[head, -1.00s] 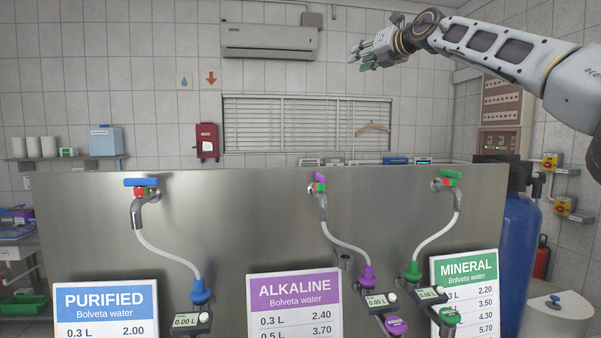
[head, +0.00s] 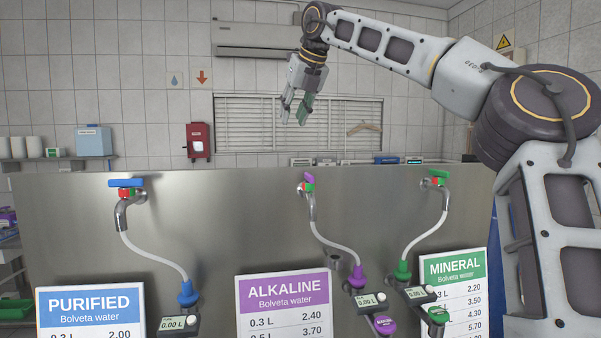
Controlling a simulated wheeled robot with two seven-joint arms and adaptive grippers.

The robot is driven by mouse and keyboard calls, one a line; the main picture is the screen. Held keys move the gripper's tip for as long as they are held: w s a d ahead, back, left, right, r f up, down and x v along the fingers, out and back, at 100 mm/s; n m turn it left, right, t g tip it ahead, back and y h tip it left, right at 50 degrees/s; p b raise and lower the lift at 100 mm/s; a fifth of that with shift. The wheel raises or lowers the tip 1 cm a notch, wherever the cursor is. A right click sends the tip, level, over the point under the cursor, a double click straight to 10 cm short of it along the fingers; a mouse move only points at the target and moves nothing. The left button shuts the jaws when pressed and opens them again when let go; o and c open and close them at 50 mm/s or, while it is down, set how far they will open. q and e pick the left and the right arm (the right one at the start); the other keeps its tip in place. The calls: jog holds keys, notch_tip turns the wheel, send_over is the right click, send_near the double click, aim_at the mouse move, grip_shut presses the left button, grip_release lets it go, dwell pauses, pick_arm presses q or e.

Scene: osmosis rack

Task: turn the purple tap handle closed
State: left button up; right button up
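The purple tap handle (head: 309,178) sits on top of the middle tap (head: 309,200), above the ALKALINE sign. It looks short and slanted, unlike the blue handle, which lies crosswise. My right gripper (head: 294,122) hangs above the purple handle in the picture, fingers pointing down. Its fingers, one grey and one greenish, are apart with nothing between them. A clear gap shows between the fingertips and the handle; the depth between them is hard to judge. My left gripper is not in view.
The blue-handled tap (head: 122,208) stands to the left and the green-handled tap (head: 445,198) to the right, on the same steel panel (head: 220,215). White hoses run down from the taps. The ALKALINE sign (head: 285,310) stands below. The space around the gripper is free.

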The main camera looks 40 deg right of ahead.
aim_at(309, 174)
jog(key=s+d+f+m+g, duration=0.1)
jog(key=s+f+m+g, duration=0.1)
jog(key=s, duration=0.4)
jog(key=shift+s+d+f+g+h, duration=0.15)
jog(key=shift+d+f+g+h, duration=0.2)
jog(key=shift+f+g, duration=0.4)
jog(key=shift+x, duration=6.75)
grip_shut()
